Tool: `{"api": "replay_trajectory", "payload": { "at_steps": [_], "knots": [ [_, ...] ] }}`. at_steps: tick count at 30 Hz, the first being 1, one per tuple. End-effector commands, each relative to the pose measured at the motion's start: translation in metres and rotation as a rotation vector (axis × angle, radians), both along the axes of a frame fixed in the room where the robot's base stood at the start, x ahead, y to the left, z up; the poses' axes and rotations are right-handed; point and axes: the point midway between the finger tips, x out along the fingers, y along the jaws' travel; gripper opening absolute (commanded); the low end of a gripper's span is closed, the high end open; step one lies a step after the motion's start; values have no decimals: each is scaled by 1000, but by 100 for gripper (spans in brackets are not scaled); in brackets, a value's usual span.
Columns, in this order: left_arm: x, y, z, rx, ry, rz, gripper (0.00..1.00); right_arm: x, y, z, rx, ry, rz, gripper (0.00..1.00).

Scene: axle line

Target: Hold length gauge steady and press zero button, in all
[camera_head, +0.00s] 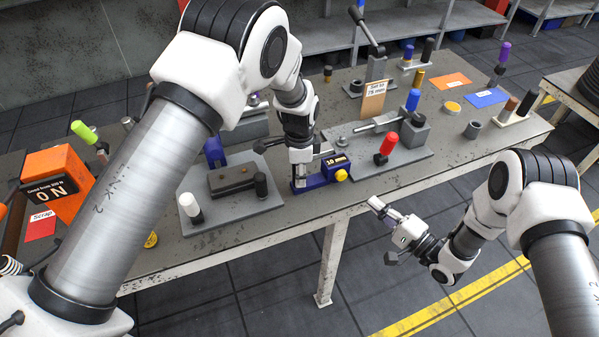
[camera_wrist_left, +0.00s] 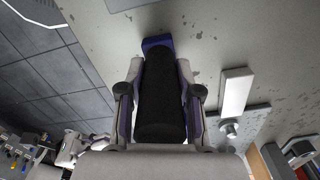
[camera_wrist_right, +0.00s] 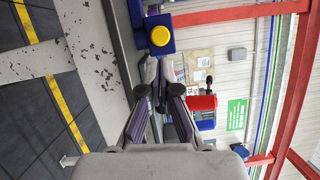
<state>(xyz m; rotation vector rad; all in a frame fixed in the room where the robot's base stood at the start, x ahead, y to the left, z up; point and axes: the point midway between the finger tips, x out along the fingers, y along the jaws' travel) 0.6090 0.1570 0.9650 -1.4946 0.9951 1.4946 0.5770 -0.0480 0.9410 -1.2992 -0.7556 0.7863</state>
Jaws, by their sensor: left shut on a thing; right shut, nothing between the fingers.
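The length gauge (camera_head: 334,166) is blue with a dark display reading "10 mm" and a round yellow button (camera_head: 341,175). It stands near the front edge of the table. My left gripper (camera_head: 300,172) is shut on its black grip; this grip (camera_wrist_left: 160,105) fills the space between the fingers in the left wrist view, with a blue end (camera_wrist_left: 157,42) beyond. My right gripper (camera_head: 375,203) is shut and empty, off the table's front edge and apart from the gauge. In the right wrist view the yellow button (camera_wrist_right: 159,36) lies just beyond the closed fingertips (camera_wrist_right: 159,70).
Left of the gauge is a grey fixture plate (camera_head: 215,215) with a white-tipped post. Right of it is a grey fixture (camera_head: 410,155) with a red-handled lever (camera_head: 388,146). An orange box (camera_head: 62,185) stands at the left. The floor before the table is free.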

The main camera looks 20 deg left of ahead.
Motion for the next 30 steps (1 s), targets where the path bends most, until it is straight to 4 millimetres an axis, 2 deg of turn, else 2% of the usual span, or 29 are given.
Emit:
{"api": "replay_trajectory", "payload": {
  "at_steps": [19,21,23,27,29,30],
  "knots": [
    [0,0,0,0,1,0,0,0,0,0,1,4,0,0],
    [0,0,0,0,1,0,0,-1,1,-5,-2,41,7,0],
    [0,0,0,0,1,0,0,-6,3,-15,-18,103,29,0],
    [0,0,0,0,1,0,0,-39,13,-45,-126,332,150,0],
    [0,0,0,0,0,0,0,-53,15,-44,-237,433,233,0],
    [0,0,0,0,0,0,0,-56,14,-33,-313,453,278,0]
  ]
}}
